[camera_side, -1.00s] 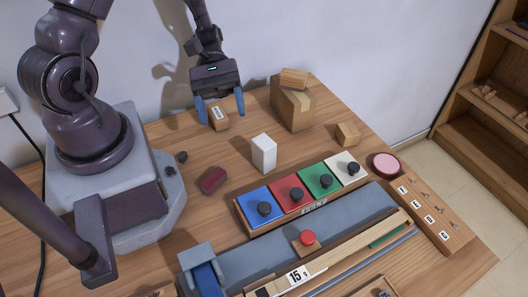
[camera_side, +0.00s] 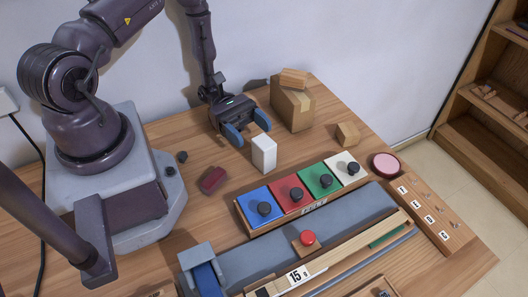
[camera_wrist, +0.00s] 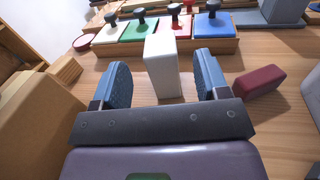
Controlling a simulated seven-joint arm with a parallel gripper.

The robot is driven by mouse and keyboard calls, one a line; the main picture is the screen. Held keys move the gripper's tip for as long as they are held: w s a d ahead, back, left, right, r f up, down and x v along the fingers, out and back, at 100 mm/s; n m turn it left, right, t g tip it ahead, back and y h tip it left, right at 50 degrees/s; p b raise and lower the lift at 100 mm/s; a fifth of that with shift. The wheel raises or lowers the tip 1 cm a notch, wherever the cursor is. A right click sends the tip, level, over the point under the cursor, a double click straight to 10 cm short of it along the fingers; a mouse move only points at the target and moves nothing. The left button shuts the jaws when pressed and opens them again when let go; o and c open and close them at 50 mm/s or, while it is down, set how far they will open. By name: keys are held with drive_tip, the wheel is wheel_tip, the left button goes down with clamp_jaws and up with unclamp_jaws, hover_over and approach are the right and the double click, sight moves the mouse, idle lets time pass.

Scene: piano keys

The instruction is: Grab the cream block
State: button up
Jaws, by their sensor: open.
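The cream block (camera_side: 264,154) stands upright on the table, a tall off-white box, behind the coloured key panel. In the wrist view the cream block (camera_wrist: 162,68) stands ahead of my gripper, between the lines of its two fingers. My gripper (camera_side: 249,133) is open and empty, low over the table on the block's far side. In the wrist view the two blue fingers of my gripper (camera_wrist: 162,84) are spread wide, with a gap on each side of the block. I cannot tell whether the fingertips reach past its near face.
A dark red block (camera_side: 213,180) lies to the left. A cardboard box (camera_side: 292,105) stands behind right, with a small wooden block (camera_side: 347,134) near it. The panel of blue, red, green and white keys (camera_side: 303,192) lies in front. Bare table surrounds the cream block.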

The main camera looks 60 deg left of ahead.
sight(257, 138)
drive_tip(key=d, duration=0.3)
drive_tip(key=w+d, duration=0.1)
drive_tip(key=d, duration=0.1)
drive_tip(key=shift+f, duration=0.2)
drive_tip(key=c, duration=1)
